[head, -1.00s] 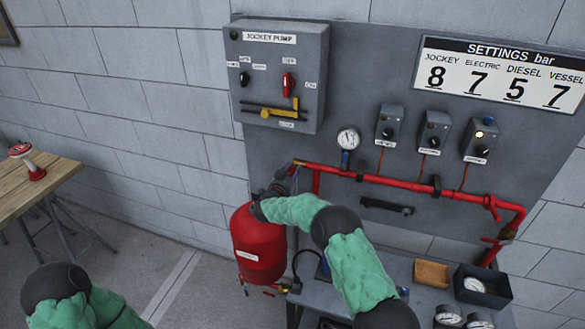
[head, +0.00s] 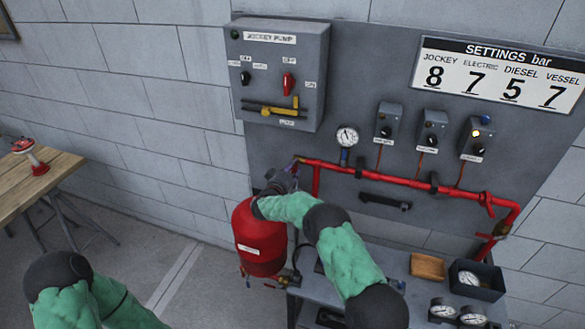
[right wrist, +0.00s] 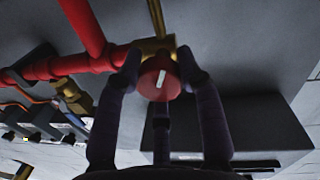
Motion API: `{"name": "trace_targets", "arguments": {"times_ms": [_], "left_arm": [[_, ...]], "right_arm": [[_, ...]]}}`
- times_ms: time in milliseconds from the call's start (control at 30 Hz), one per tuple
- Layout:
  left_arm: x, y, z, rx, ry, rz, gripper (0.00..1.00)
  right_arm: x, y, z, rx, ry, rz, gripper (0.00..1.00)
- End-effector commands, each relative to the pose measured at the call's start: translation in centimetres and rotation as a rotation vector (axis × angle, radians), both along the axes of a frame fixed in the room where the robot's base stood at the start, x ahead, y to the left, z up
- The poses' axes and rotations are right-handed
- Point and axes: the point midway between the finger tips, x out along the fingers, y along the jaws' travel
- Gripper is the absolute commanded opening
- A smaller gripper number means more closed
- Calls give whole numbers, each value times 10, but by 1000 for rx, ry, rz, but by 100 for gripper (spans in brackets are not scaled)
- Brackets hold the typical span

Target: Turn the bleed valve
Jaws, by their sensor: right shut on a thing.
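The bleed valve shows in the right wrist view as a round red knob (right wrist: 160,78) with a white mark on its face. Its brass body (right wrist: 153,46) sits at the end of a red pipe. My right gripper (right wrist: 160,66) is shut on the knob, with fingers at its left and right sides. In the head view my right gripper (head: 280,181) is at the left end of the red pipe, above the red vessel (head: 260,240); it hides the knob there. My left gripper is not in view; only part of that arm shows at lower left.
A pressure gauge (head: 347,136) and several grey switch boxes are above the red pipe (head: 390,178). The jockey pump panel (head: 278,75) hangs above my right gripper. A grey bench with a tan tray (head: 427,266) and loose gauges is below. A wooden table (head: 38,182) stands left.

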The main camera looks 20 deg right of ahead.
Motion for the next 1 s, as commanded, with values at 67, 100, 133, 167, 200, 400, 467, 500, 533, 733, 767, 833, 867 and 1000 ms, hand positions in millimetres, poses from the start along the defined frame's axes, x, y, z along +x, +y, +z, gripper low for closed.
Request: {"name": "trace_targets", "arguments": {"times_ms": [67,100,133,167,200,400,467,500,533,733,767,833,867,1000], "left_arm": [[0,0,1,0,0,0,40],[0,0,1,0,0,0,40],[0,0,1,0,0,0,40],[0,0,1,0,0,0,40],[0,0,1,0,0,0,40],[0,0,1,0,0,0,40],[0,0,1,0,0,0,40],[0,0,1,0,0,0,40],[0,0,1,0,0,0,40],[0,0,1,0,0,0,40],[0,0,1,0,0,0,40],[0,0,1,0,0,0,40],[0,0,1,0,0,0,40],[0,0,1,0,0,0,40]], "right_arm": [[-1,0,-2,-14,14,1,5],[-1,0,-3,-22,19,1,5],[-1,0,-3,-25,22,1,5],[-1,0,-3,-28,24,1,5],[-1,1,-3,-31,26,0,5],[-1,0,-3,-36,30,1,5],[-1,1,-3,-35,30,1,5],[-1,1,-3,-35,30,1,5],[-1,1,-3,-35,30,1,5],[-1,0,-3,-35,30,1,62],[-1,0,-3,-35,28,1,62],[0,0,-2,-35,28,0,62],[0,0,-2,-35,27,0,62],[0,0,-1,-36,26,1,62]]}}
